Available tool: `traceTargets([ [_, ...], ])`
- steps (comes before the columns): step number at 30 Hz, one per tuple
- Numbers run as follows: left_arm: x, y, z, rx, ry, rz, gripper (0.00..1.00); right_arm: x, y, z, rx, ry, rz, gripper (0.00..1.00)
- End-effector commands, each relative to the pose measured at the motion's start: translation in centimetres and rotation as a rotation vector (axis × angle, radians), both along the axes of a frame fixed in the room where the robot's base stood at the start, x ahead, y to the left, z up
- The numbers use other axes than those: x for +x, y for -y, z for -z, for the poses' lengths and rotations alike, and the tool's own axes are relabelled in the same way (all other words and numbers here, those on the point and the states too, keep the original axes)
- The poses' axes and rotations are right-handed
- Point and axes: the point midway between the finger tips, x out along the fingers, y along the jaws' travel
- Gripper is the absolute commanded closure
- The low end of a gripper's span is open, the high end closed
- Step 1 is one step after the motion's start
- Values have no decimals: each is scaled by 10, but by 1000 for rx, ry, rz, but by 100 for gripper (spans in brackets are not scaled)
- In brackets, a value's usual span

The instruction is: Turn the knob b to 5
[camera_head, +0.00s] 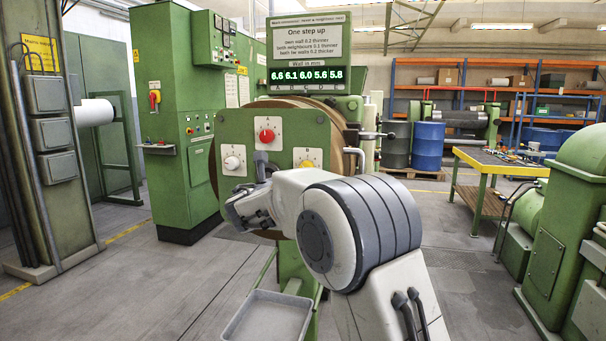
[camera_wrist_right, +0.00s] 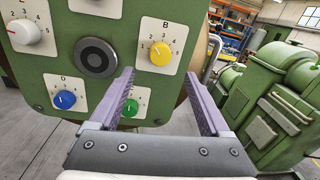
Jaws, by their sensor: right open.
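The yellow knob B (camera_head: 307,165) is on the front panel (camera_head: 292,130) of a green machine, on a white plate with a number scale. In the right wrist view knob B (camera_wrist_right: 160,54) lies ahead of and between the fingertips; its exact pointer setting is too small to read surely. My right gripper (camera_wrist_right: 160,78) is open and empty, its two purple-grey fingers apart and not visibly touching the knob. In the head view the right arm covers the lower panel, with the gripper (camera_head: 243,206) at its lower left. My left gripper is not in view.
A red knob A (camera_head: 267,136) and a white knob (camera_head: 232,163) share the panel. The blue knob D (camera_wrist_right: 64,100) and a green knob (camera_wrist_right: 130,108) sit lower. A dark round boss (camera_wrist_right: 96,57) is central. A display (camera_head: 308,78) reads 6.6 6.1 6.0 5.6 5.8.

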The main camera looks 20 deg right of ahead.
Motion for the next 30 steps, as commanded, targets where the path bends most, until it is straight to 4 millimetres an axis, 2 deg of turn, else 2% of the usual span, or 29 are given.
traceTargets([
  [9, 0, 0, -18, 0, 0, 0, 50, 46, 37, -1, 5, -1, 2, 19],
  [15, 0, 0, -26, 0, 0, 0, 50, 66, 52, -1, 5, -1, 0, 19],
  [27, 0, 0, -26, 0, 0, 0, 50, 72, 57, 1, 6, -1, -1, 19],
  [29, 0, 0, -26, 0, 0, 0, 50, 72, 57, 1, 6, 0, -1, 42],
  [30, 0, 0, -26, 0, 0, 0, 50, 72, 57, 1, 6, 0, -1, 57],
])
